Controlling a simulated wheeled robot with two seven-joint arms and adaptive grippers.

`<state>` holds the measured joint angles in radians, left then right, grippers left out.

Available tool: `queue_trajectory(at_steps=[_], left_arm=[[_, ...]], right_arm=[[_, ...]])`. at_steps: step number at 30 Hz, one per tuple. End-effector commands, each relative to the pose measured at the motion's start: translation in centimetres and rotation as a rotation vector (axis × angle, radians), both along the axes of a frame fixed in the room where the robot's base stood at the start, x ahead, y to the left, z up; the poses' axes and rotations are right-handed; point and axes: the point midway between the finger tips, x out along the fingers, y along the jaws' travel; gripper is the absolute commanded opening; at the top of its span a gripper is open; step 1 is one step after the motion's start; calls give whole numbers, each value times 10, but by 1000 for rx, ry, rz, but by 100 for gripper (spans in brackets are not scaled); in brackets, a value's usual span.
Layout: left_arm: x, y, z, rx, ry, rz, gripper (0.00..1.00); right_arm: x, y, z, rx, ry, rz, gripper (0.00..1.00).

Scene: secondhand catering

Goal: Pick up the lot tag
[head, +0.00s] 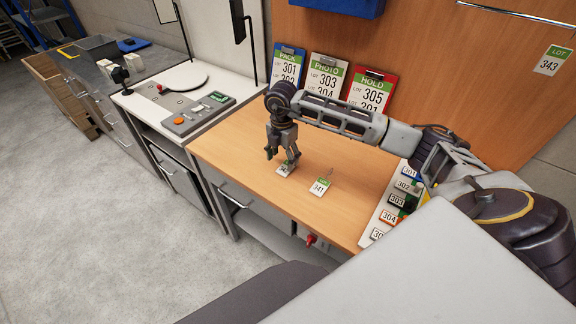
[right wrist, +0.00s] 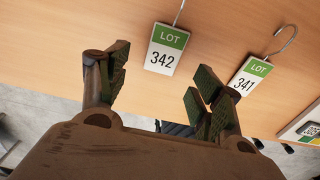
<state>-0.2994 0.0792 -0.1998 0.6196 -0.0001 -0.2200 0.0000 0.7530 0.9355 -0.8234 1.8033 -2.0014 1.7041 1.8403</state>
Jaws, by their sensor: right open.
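A white lot tag 342 with a green top band (head: 284,169) lies on the wooden table, partly hidden by my right gripper (head: 279,151) just above it. In the right wrist view, tag 342 (right wrist: 166,50) lies ahead of and between the two spread fingers of the gripper (right wrist: 157,82), apart from both. A wire hook rises from its top. Lot tag 341 (head: 320,187) lies to its right; it also shows in the wrist view (right wrist: 245,80), beyond the right finger. Lot tag 343 (head: 552,61) hangs on the wooden back panel. My right gripper is open and empty. My left gripper is not seen.
Blue PACK (head: 288,68), white PHOTO (head: 328,76) and red HOLD (head: 371,92) boards stand at the table's back. A rack of numbered tags (head: 381,213) lies at right, partly behind my arm. A white counter with a control panel (head: 187,116) stands left. The table's left part is bare.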

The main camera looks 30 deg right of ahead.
Motion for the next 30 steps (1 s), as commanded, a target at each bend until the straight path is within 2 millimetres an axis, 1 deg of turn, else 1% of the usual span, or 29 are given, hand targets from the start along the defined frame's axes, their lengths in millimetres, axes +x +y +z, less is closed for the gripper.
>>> queue_trajectory(at_steps=[6,12,16,30], left_arm=[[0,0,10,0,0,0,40],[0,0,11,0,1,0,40],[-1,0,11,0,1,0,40],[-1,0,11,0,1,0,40]], right_arm=[[-5,1,-23,1,4,0,66],[-4,1,-40,1,1,0,66],[-4,1,-43,0,1,0,66],[-4,1,-43,0,0,0,66]])
